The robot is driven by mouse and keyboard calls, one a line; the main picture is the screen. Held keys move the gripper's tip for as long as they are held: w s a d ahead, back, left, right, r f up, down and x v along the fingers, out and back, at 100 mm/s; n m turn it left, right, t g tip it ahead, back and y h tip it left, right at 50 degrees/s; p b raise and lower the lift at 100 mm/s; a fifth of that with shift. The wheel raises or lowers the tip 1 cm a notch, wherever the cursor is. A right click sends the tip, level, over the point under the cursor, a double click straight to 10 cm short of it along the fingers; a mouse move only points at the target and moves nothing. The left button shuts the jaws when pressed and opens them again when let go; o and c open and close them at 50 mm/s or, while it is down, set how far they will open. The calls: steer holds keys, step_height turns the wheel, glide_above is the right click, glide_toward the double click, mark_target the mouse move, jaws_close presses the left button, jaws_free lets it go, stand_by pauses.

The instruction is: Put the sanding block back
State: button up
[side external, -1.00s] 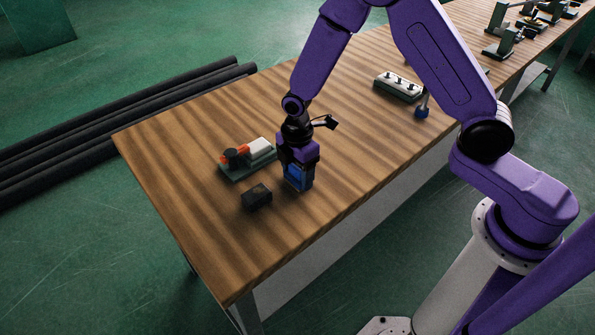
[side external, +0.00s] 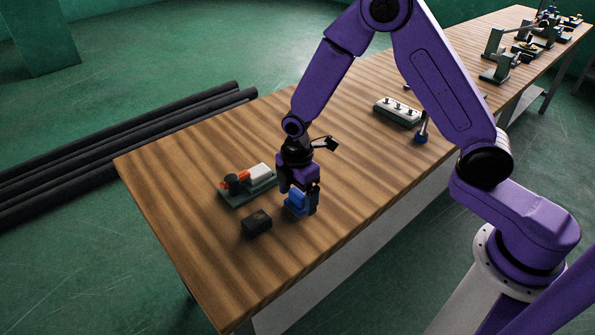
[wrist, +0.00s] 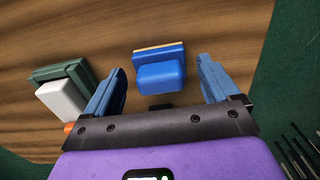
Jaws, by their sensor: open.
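The blue sanding block (side external: 295,206) sits on the wooden table, below my gripper (side external: 303,201). In the wrist view, the sanding block (wrist: 161,74) shows a blue grip on a wider blue base with a tan edge. My gripper (wrist: 161,86) is open, with one blue-grey finger to the left of the block and one to the right. Gaps show between the fingers and the block, so neither finger appears to touch it. In the side view the gripper partly hides the block.
A green fixture (side external: 242,192) with a white block and an orange part stands left of my gripper; it also shows in the wrist view (wrist: 47,76). A small black block (side external: 256,223) lies nearby. A pale rack (side external: 397,111) and a blue-based tool (side external: 421,134) stand farther right.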

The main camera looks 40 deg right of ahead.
mark_target(297, 192)
step_height(297, 192, up, 11)
steer(key=s+d+r+m, duration=0.1)
steer(key=s+d+r, duration=0.1)
steer(key=s, duration=0.7)
steer(key=s+d+r+m, duration=0.2)
steer(key=s+d, duration=0.2)
steer(key=s, duration=0.5)
steer(key=s+d+r+m, duration=0.2)
steer(key=s+d, duration=0.1)
steer(key=s, duration=0.6)
steer(key=shift+s, duration=0.15)
